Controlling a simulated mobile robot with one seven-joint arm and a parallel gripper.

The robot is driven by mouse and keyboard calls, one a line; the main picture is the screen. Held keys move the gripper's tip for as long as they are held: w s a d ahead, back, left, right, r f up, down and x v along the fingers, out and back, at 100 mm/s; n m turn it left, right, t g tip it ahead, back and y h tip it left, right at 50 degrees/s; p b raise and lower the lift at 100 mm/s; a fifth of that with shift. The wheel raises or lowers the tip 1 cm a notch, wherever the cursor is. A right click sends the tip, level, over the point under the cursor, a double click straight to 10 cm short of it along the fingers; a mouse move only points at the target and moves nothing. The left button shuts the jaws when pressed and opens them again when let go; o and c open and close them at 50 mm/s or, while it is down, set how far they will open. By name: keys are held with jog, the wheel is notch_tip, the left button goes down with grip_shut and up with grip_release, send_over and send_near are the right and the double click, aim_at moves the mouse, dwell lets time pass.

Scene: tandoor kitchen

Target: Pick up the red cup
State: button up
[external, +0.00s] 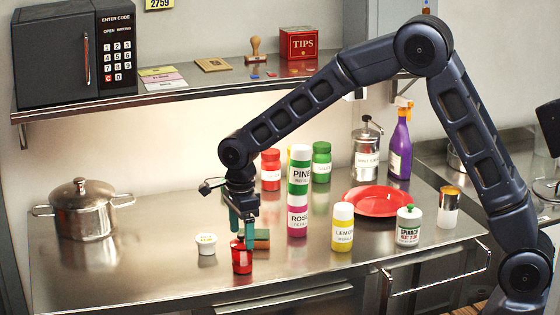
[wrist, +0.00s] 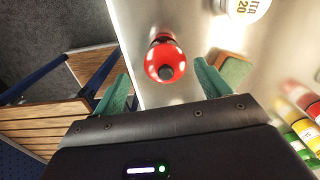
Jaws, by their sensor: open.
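The red cup (external: 242,262) stands upright near the front edge of the steel counter. In the wrist view the red cup (wrist: 161,52) is seen from above, with pale spots and a dark round centre. My gripper (external: 241,238) points down right over the cup, its teal fingers at about rim height. In the wrist view my gripper (wrist: 161,70) is open, with one finger on each side of the cup and a gap to each. Nothing is held.
A green and brown sponge (external: 261,243) lies close behind the cup on the right, near one finger in the wrist view (wrist: 236,72). A small white tub (external: 206,244) stands to the left. Stacked Pine and Rose bottles (external: 297,220) and a yellow Lemon bottle (external: 342,230) stand right.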

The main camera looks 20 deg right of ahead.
aim_at(242, 257)
jog(key=shift+w+f, duration=0.2)
jog(key=shift+f, duration=1.3)
jog(key=shift+w+f, duration=0.15)
jog(key=shift+f, duration=1.3)
jog(key=c, duration=1.2)
